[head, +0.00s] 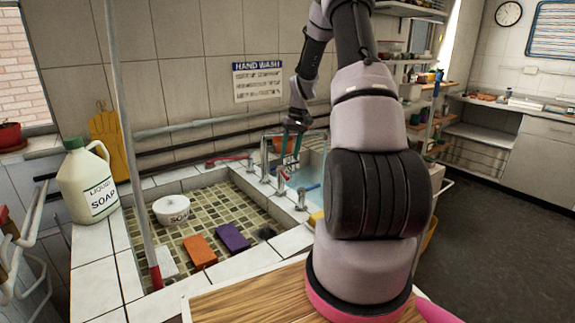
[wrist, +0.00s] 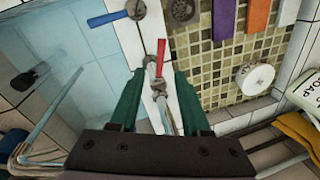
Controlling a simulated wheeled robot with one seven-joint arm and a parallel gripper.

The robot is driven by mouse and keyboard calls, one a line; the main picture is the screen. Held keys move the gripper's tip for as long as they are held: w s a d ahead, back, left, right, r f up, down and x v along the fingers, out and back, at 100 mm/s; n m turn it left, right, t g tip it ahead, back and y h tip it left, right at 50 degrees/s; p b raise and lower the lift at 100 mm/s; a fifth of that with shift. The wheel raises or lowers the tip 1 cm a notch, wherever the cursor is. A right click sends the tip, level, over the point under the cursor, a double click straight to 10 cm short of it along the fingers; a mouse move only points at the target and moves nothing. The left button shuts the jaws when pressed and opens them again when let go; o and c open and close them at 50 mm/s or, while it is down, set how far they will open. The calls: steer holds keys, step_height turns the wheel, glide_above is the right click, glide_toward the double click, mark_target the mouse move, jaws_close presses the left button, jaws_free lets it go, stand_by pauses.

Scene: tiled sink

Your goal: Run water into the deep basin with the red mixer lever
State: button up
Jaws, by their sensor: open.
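My gripper (head: 291,150) hangs over the divider between the two basins. In the wrist view its teal fingers (wrist: 157,80) are apart, with nothing held between them. A red lever (wrist: 161,51) on a chrome valve shows just beyond and between the fingertips; I see no contact. It also shows in the head view (head: 283,176), below the gripper. A blue lever (wrist: 107,18) is beside it, also seen in the head view (head: 309,188). The deep basin (wrist: 75,55) is pale blue and partly hidden behind my arm in the head view. No running stream is visible.
A chrome spout (wrist: 40,148) reaches over the deep basin. A second, longer red handle (head: 230,159) lies to the left. The tiled shallow basin holds orange (head: 200,250) and purple (head: 233,237) blocks and a white bowl (head: 171,208). A soap jug (head: 87,183) stands left.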

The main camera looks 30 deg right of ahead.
mark_target(284, 174)
steer(key=r, duration=0.3)
steer(key=shift+d+r, duration=0.35)
steer(key=shift+s+d+f, duration=0.1)
steer(key=shift+s+f, duration=0.05)
steer(key=shift+s, duration=0.05)
stand_by(3.8)
steer(key=f, duration=0.3)
steer(key=a+f, duration=0.1)
steer(key=f, duration=0.3)
steer(key=a+f, duration=0.1)
steer(key=f, duration=0.2)
steer(key=shift+w+a+f, duration=0.15)
steer(key=shift+w, duration=0.05)
steer(key=shift+c, duration=0.4)
jaws_close()
stand_by(0.9)
